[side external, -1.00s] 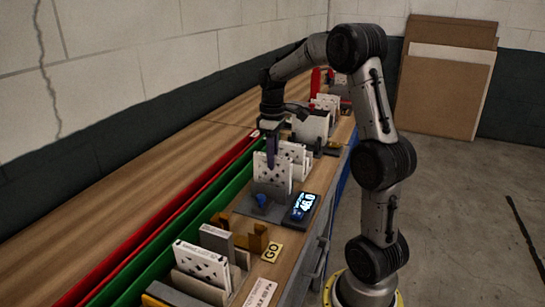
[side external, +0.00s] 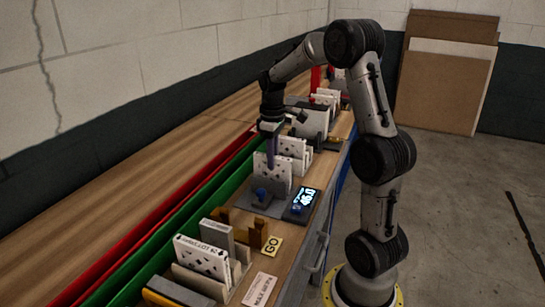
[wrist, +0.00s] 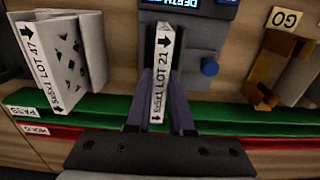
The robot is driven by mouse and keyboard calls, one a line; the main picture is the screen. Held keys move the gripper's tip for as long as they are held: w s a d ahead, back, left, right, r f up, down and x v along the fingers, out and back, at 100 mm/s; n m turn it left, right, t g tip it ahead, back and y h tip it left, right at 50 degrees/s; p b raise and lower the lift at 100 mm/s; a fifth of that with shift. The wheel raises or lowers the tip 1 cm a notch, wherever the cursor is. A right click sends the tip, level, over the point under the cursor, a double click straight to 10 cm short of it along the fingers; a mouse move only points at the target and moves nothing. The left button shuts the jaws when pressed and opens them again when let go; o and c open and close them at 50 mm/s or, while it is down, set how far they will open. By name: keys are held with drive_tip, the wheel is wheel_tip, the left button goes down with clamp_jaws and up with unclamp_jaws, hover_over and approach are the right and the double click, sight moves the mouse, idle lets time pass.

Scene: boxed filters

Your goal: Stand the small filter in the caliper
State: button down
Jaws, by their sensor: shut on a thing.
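My gripper (side external: 270,150) is shut on a white filter (side external: 264,163) with dark spots and holds it upright at the caliper. In the wrist view the purple fingers of my gripper (wrist: 163,95) lie on both sides of this filter (wrist: 162,75), whose edge reads LOT 21 and 5x5x1. The grey caliper (side external: 250,204) has a blue knob (side external: 262,194); its body also shows in the wrist view (wrist: 205,38). The filter's upper part rises above the caliper's grey plate. Its lower edge is hidden, so I cannot tell whether it touches the caliper's bed.
A lit display (side external: 302,200) sits beside the caliper. Another filter, marked LOT 47 (wrist: 45,70), stands close by. An orange-brown GO gauge (wrist: 265,70) is on the other side. Green (side external: 180,200) and red (side external: 160,205) channels run along the bench.

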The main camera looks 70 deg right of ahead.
drive_tip(key=c, duration=0.7)
unclamp_jaws()
drive_tip(key=shift+r, duration=0.1)
wheel_tip(320, 180, up, 14)
drive_tip(key=a+r+n, duration=0.2)
drive_tip(key=a+r, duration=0.1)
drive_tip(key=a, duration=0.3)
drive_tip(key=s+a+r+n+t, duration=0.15)
drive_tip(key=s+a, duration=0.35)
drive_tip(key=a, duration=0.5)
drive_tip(key=shift+s+a+f+m+t, duration=0.65)
drive_tip(key=shift+s+a+f, duration=0.65)
drive_tip(key=shift+s+f, duration=0.45)
drive_tip(key=shift+s+a+f+m+t, duration=0.6)
drive_tip(key=shift+s+a+f, duration=0.8)
drive_tip(key=shift+f, duration=0.6)
drive_tip(key=shift+s+a+f+m+t, duration=0.5)
drive_tip(key=shift+s+a+f+t, duration=0.3)
drive_tip(key=shift+s+a+f, duration=0.75)
